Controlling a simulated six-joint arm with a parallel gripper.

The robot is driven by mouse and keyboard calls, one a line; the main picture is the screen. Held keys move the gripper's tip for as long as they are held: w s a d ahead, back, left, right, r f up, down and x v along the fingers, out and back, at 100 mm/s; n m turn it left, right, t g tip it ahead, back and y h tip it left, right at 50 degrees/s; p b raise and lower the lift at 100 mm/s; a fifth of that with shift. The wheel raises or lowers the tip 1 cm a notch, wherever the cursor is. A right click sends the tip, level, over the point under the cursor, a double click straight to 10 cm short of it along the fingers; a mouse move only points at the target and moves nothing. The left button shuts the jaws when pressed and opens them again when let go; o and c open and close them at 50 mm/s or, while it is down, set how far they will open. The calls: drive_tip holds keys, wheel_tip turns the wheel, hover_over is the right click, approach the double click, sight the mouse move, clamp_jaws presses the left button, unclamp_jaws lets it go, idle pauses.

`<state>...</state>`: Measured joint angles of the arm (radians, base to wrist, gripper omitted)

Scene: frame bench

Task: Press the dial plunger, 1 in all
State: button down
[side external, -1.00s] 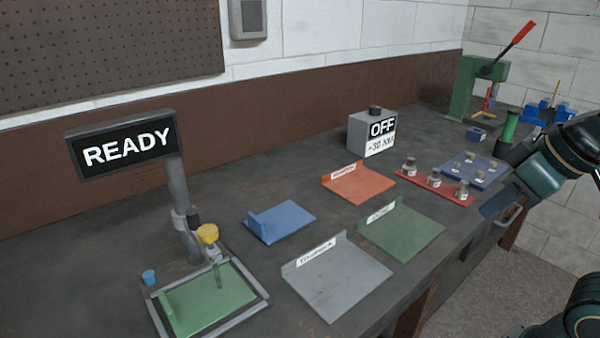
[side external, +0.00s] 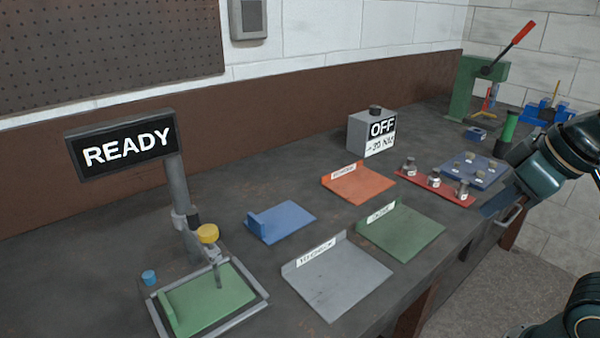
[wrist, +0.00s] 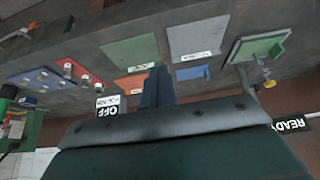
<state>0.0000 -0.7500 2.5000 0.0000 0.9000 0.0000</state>
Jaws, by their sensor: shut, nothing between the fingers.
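The dial stand (side external: 178,205) is at the left of the bench, with a READY screen (side external: 127,151) on its post. A yellow round cap (side external: 207,233) sits on a thin stem above a green plate (side external: 210,300) in a grey frame. I take this to be the dial plunger; it also shows in the wrist view (wrist: 269,83). My gripper (side external: 490,208) is at the right, by the bench's front edge, far from the cap. In the wrist view its fingers (wrist: 157,85) are together and empty.
Blue (side external: 282,222), orange (side external: 358,184), green (side external: 402,232) and grey (side external: 338,278) trays lie between. A red rack (side external: 434,187) and a blue rack (side external: 468,170) are near my gripper. A grey OFF box (side external: 360,133) and a green press (side external: 465,88) stand behind. A small blue button (side external: 149,277) is by the stand.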

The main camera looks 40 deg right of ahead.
drive_tip(key=shift+w+r, duration=0.1)
idle(0.5)
drive_tip(key=w+a+r+m, duration=0.25)
drive_tip(key=w+r, duration=0.25)
drive_tip(key=w, duration=0.5)
drive_tip(key=r+m+t+y, duration=0.1)
drive_tip(key=m+t, duration=0.3)
drive_tip(key=m, duration=0.1)
hover_over(211, 234)
drive_tip(key=shift+r, duration=0.2)
drive_tip(key=shift+f, duration=0.2)
drive_tip(key=shift+f, duration=4.2)
